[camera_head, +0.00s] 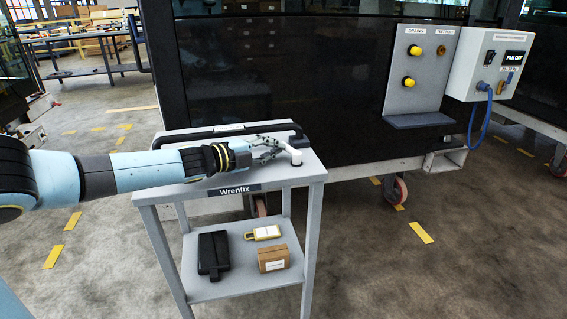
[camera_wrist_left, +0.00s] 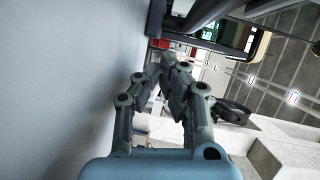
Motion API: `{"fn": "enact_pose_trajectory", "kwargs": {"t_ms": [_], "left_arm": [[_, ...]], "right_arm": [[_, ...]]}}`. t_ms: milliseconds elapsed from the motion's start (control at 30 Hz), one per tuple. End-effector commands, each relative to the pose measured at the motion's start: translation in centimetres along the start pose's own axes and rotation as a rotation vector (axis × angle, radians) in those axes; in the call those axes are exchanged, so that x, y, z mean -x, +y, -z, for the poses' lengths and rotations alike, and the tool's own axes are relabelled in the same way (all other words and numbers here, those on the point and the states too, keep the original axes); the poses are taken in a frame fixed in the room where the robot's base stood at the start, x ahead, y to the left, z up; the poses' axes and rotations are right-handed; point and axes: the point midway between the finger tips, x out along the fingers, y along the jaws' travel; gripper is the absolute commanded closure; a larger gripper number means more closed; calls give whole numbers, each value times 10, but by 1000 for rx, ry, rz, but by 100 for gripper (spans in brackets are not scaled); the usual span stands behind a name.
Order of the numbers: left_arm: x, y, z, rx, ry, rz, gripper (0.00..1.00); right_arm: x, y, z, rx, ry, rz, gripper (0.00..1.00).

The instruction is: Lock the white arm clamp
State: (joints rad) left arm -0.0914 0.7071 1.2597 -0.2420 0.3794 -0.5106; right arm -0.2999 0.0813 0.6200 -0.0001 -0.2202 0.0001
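The white arm clamp (camera_head: 295,156) is a small white piece standing near the right end of the trolley top, with a dark part above it. My left gripper (camera_head: 284,148) reaches across the top from the left, its fingertips right beside the clamp. I cannot tell whether they touch. In the left wrist view the fingers of my left gripper (camera_wrist_left: 165,62) converge and their tips nearly meet, with nothing clearly held between them. The clamp cannot be made out there. My right gripper is not in view.
The grey trolley (camera_head: 305,172) has a black bar (camera_head: 218,133) along its back edge. Its lower shelf holds a black case (camera_head: 213,253), a yellow-and-white item (camera_head: 263,233) and a brown box (camera_head: 273,258). A dark cab panel (camera_head: 290,85) stands close behind.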

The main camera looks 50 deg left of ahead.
Motion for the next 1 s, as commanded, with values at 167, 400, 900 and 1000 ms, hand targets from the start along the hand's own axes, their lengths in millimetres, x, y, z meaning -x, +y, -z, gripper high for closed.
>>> {"fn": "enact_pose_trajectory", "kwargs": {"t_ms": [167, 400, 900, 1000], "left_arm": [[0, 0, 0, 0, 0, -1, 100], [0, 0, 0, 0, 0, -1, 100], [23, 1, 0, -1, 1, -3, 100], [40, 2, 0, -1, 2, -6, 100]], "right_arm": [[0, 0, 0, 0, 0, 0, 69], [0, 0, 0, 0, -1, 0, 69], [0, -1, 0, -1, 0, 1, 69], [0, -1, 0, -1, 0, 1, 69]]}}
